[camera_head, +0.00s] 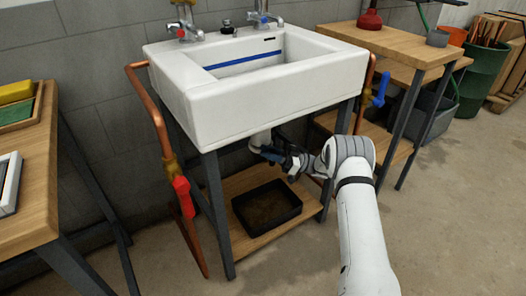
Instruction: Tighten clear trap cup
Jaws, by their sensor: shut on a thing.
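A white sink (225,95) stands on a dark metal frame against the block wall. A white drain pipe (260,139) comes down from under its basin. My gripper (271,155) reaches in under the basin from the right and is shut at the lower end of this pipe. The clear trap cup cannot be made out; the dark gripper covers that spot, and the part between the fingers is too small to tell. My white arm (362,215) comes up from the bottom right.
A black tray (267,208) sits on the wooden shelf (240,186) below my gripper. A copper pipe with a red valve handle (182,195) is at the left, and a blue valve handle (382,88) at the right. Wooden benches flank the sink. The floor in front is clear.

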